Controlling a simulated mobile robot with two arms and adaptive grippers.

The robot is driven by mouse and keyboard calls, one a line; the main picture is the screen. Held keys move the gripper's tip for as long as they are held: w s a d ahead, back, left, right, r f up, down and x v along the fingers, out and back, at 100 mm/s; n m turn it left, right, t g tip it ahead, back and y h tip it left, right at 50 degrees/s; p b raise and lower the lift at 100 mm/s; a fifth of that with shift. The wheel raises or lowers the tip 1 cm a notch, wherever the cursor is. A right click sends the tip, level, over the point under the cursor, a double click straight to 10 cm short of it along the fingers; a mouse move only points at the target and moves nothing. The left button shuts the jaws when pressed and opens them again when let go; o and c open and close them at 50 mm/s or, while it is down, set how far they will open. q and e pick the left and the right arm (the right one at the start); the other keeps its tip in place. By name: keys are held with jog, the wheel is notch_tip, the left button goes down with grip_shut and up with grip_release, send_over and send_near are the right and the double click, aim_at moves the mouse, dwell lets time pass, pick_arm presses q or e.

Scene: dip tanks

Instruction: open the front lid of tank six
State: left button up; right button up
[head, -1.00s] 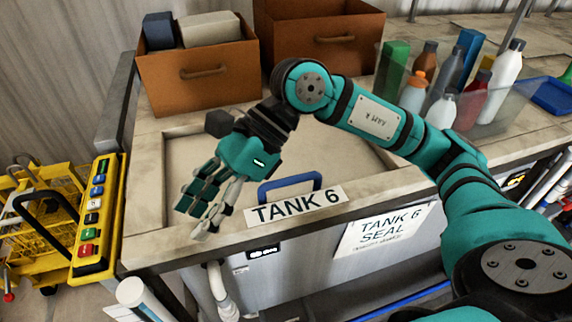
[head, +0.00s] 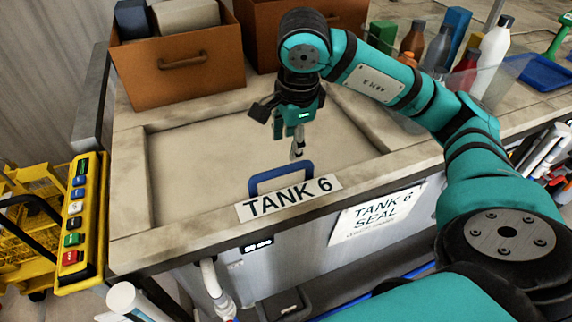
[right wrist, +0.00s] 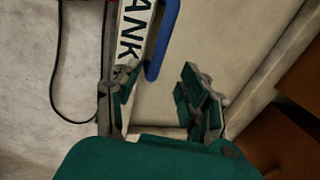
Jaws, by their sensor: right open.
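The lid of tank six (head: 215,150) is a flat pale panel set in the worktop, lying closed. A blue handle (head: 281,177) stands at its front edge, behind the white "TANK 6" label (head: 288,197). My right gripper (head: 297,155) hangs pointing down over the lid, just behind the handle in the head view. In the right wrist view the open fingers (right wrist: 160,95) are empty; the blue handle (right wrist: 162,40) and the label (right wrist: 133,40) lie beyond them, apart from the fingers. My left gripper is not in view.
Brown drawer boxes (head: 180,75) stand at the back left of the lid. Several bottles (head: 440,45) and a blue tray (head: 545,72) are at the right. A yellow button panel (head: 80,220) stands at the left. A "TANK 6 SEAL" sheet (head: 375,212) hangs on the front.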

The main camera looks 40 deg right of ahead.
aim_at(286, 167)
jog(key=f, duration=0.3)
jog(key=w+f+p, duration=0.1)
jog(key=f, duration=0.2)
jog(key=f+p, duration=0.1)
jog(key=f, duration=0.2)
jog(key=shift+w+d+f, duration=0.1)
jog(key=shift+w+d, duration=0.1)
jog(key=shift+w, duration=0.15)
jog(key=shift+c, duration=0.4)
grip_shut()
